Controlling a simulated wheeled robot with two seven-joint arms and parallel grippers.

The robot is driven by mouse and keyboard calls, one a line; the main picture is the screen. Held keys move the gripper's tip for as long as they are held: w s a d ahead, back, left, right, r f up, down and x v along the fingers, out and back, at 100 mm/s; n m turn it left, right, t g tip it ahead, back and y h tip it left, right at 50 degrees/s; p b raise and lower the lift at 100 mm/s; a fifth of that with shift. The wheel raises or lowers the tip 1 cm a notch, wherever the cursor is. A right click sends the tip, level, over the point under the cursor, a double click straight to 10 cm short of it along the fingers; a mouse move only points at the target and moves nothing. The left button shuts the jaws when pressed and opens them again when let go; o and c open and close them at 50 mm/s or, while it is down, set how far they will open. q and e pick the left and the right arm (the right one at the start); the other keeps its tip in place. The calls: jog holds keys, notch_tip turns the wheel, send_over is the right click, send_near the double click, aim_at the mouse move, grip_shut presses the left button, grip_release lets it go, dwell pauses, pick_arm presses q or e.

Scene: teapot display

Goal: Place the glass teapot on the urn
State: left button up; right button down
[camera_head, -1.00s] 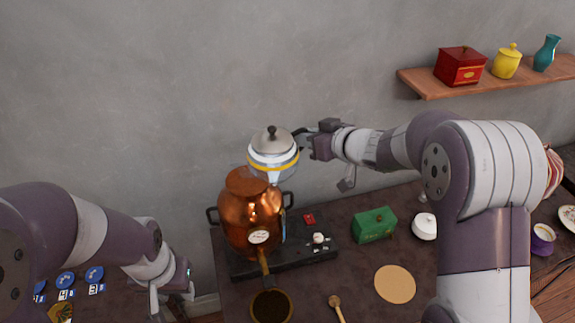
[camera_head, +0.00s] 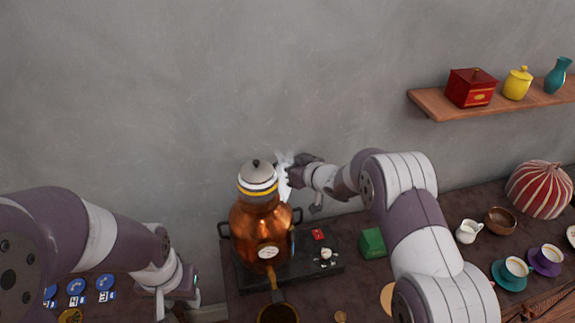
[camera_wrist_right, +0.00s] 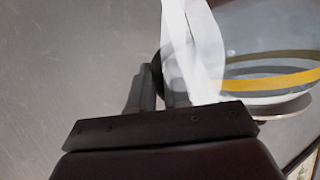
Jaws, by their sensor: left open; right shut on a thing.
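The glass teapot (camera_head: 258,190), with a grey domed lid and a yellow band, is upright at the mouth of the copper urn (camera_head: 262,222). It looks seated there, but the contact line is hard to see. My right gripper (camera_head: 290,177) is at the teapot's right side, shut on its handle. The right wrist view shows the fingers (camera_wrist_right: 160,88) beside a pale, blurred strip and the banded glass body (camera_wrist_right: 270,72). My left gripper (camera_head: 178,296) is open and empty at lower left, away from the urn.
The urn stands on a dark stove base (camera_head: 315,265) with a red item (camera_head: 318,234) on it. A green box (camera_head: 372,243) is to its right, partly behind my right arm. Cups and a striped dome (camera_head: 541,190) are farther right. A shelf (camera_head: 440,103) is on the wall.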

jog(key=c, duration=1.3)
grip_release()
jog(key=shift+o, duration=1)
jog(key=shift+s, duration=0.1)
jog(key=shift+a+r, duration=0.1)
jog(key=shift+a, duration=0.05)
jog(key=s+d+r+m+h+b, duration=0.3)
jog(key=s+d+h, duration=0.2)
jog(key=s+d, duration=0.7)
jog(key=s+d+f+m+g+h, duration=0.1)
jog(key=s+g, duration=0.3)
jog(key=s, duration=0.8)
jog(key=s+d+f+m+g+h, duration=0.2)
jog(key=s+f+g, duration=0.2)
jog(key=s, duration=0.8)
jog(key=shift+s+f+g, duration=0.15)
jog(key=shift+g, duration=0.55)
